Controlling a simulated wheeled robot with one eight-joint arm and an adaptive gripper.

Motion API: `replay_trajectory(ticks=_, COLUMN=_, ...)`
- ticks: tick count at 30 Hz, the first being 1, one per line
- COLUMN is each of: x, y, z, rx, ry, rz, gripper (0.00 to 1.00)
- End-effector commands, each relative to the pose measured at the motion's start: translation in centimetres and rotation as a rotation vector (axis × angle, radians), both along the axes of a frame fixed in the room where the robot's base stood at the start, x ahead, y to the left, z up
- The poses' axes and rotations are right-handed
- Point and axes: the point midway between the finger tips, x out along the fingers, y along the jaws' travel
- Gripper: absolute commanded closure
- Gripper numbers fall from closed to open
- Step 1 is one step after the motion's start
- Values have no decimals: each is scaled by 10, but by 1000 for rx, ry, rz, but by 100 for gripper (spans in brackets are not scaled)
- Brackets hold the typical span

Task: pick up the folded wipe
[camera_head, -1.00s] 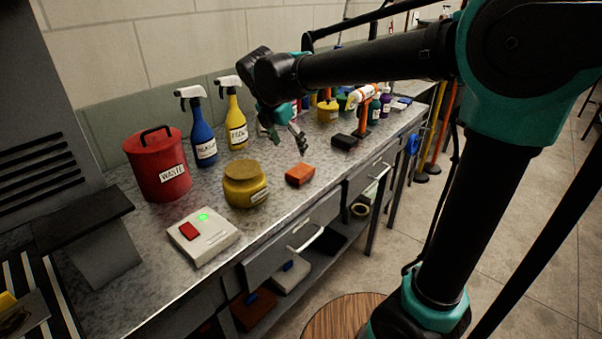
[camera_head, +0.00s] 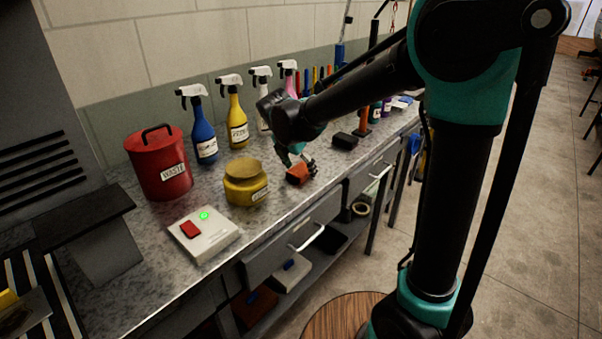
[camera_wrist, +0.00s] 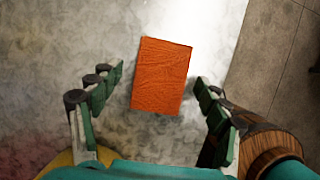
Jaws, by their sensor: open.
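The folded wipe is an orange block-like pad (camera_head: 297,176) lying on the grey bench top near its front edge. In the wrist view the orange wipe (camera_wrist: 161,76) lies flat, slightly tilted, between and a little beyond my fingertips. My gripper (camera_head: 299,163) is above the wipe in the head view and partly hides it. In the wrist view my gripper (camera_wrist: 158,82) is open, one finger to each side of the wipe, with gaps on both sides. No contact with the wipe shows.
A yellow jar (camera_head: 245,186) stands left of the wipe, and a dark block (camera_head: 344,141) lies to its right. A red waste bin (camera_head: 160,166), spray bottles (camera_head: 237,118) and a white box with a red button (camera_head: 203,236) are also on the bench (camera_head: 150,275).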

Motion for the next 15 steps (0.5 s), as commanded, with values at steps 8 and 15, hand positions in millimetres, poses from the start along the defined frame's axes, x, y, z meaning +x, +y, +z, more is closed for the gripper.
replay_trajectory(ticks=8, x=0, y=0, z=0, rx=0, ry=0, rz=0, gripper=39)
replay_trajectory(ticks=15, x=0, y=0, z=0, rx=0, ry=0, rz=0, gripper=69)
